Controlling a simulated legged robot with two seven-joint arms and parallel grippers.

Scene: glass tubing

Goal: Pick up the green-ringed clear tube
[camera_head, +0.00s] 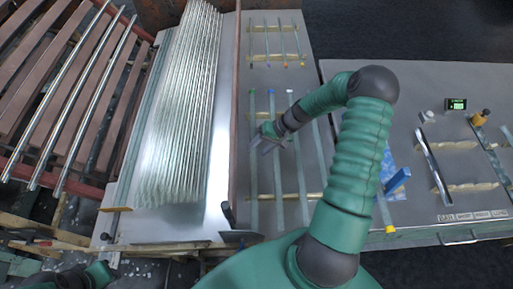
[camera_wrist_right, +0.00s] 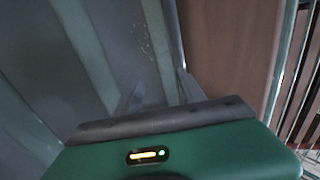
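The green-ringed clear tube (camera_head: 253,185) lies lengthwise on the wooden supports, leftmost in its row, beside the brown partition. Its green ring is at the far end in the head view. My right gripper (camera_head: 261,146) is over the middle of this tube. In the right wrist view, its two fingers (camera_wrist_right: 160,92) are apart, with a tube (camera_wrist_right: 155,45) running between them; no ring shows there. Contact cannot be told. A dark and green part of my left arm shows at the bottom left of the head view; its fingers are not clear.
A blue-ringed tube (camera_head: 273,185) and a white-ringed tube (camera_head: 299,180) lie close to the right in the same row. The brown partition (camera_head: 233,100) stands just left. Many clear tubes (camera_head: 185,100) lie beyond it. Short tubes (camera_head: 267,40) lie farther back.

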